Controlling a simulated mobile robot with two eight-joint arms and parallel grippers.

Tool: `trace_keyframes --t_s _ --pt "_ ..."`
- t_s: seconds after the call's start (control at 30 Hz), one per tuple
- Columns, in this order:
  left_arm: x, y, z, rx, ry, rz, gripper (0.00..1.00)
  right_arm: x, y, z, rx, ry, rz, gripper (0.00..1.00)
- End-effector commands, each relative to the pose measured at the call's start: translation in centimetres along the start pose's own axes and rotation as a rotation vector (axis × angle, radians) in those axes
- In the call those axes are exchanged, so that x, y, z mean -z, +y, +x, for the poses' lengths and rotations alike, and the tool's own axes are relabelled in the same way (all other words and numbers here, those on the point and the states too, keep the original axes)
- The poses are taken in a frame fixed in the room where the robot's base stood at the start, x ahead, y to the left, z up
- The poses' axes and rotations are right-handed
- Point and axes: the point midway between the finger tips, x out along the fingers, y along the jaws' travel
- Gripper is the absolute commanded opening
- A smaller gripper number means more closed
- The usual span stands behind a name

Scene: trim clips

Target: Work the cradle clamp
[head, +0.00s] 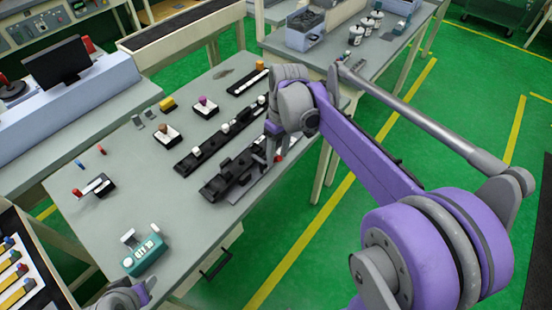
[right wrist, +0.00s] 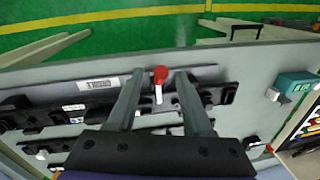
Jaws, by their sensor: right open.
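The clamp's lever has a red knob (right wrist: 160,76) on a pale shaft, and it stands up between my right gripper's (right wrist: 158,92) two open fingers. I see no clear contact with either finger. In the head view the red knob (head: 278,158) shows just beside my right gripper (head: 271,148), at the right end of a black fixture (head: 226,181) near the table's right edge. The fingers and wrist hide part of that fixture.
The grey table (head: 130,210) also bears another black rail (head: 205,152), small blocks on black bases, a red-handled piece (head: 95,187) and a teal box (head: 145,255) reading QTY 10. A label strip (right wrist: 101,85) lies near the fixture. The table's left middle is mostly clear.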

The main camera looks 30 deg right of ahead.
Motion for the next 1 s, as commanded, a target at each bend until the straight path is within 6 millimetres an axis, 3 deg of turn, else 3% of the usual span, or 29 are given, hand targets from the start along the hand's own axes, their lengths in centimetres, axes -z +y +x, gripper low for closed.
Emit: trace_keyframes --t_s 0.2,0.53,0.8,1.0 --pt "-0.1 0.0 0.1 0.000 -0.001 0.000 0.50 0.0 0.0 2.2 0.000 0.000 0.000 0.51" --pt "-0.1 0.0 0.1 0.000 -0.001 0.000 0.50 0.0 0.0 2.5 0.000 0.000 0.001 0.51" --pt "-0.1 0.0 0.1 0.000 -0.001 0.000 0.50 0.0 0.0 2.5 0.000 0.000 0.001 0.02" --pt "-0.1 0.0 0.1 0.000 -0.001 0.000 0.50 0.0 0.0 2.5 0.000 0.000 0.001 0.00"
